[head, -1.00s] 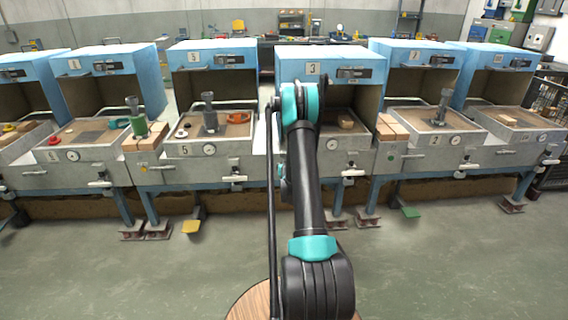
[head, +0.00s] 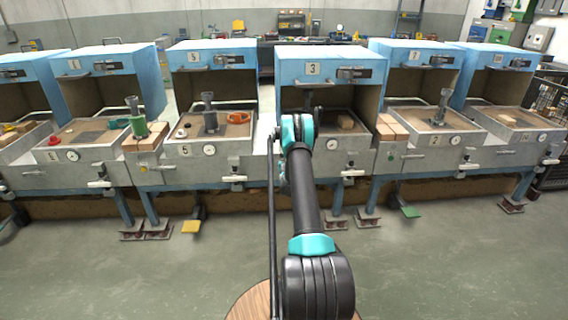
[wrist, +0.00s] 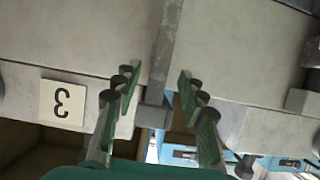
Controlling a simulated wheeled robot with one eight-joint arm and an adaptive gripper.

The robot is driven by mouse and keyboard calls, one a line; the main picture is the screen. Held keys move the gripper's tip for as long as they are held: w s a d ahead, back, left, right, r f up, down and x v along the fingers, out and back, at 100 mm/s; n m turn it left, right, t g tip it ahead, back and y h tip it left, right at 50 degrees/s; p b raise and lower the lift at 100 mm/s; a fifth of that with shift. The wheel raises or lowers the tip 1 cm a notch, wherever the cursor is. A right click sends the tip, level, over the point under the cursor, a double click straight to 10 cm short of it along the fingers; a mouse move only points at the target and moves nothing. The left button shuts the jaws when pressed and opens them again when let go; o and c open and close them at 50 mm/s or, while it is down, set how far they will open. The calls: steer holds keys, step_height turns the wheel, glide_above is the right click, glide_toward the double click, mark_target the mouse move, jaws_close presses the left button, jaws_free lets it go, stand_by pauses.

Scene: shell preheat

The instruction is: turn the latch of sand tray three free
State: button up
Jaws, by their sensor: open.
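Sand tray three stands in the middle unit in the head view, its front wall (head: 355,157) partly hidden by my arm. In the wrist view its number plate (wrist: 62,102) appears upside down on the pale grey front. My gripper (wrist: 158,84) is open and empty, with its two green-padded fingers apart. A small grey block (wrist: 154,114), possibly the latch, shows between the fingers in that view. I see no clear contact, and I cannot tell its depth or how it is turned. In the head view my gripper is hidden behind my arm.
A blue hood (head: 318,62) marked 3 stands above the tray. A round gauge (head: 332,144) and a pale handle (head: 350,172) are on the unit's front. Brown bricks (head: 390,127) lie on the right side. The floor (head: 440,255) in front is clear.

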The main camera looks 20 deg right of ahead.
steer(key=shift+x, duration=1.75)
steer(key=shift+c, duration=0.6)
jaws_close()
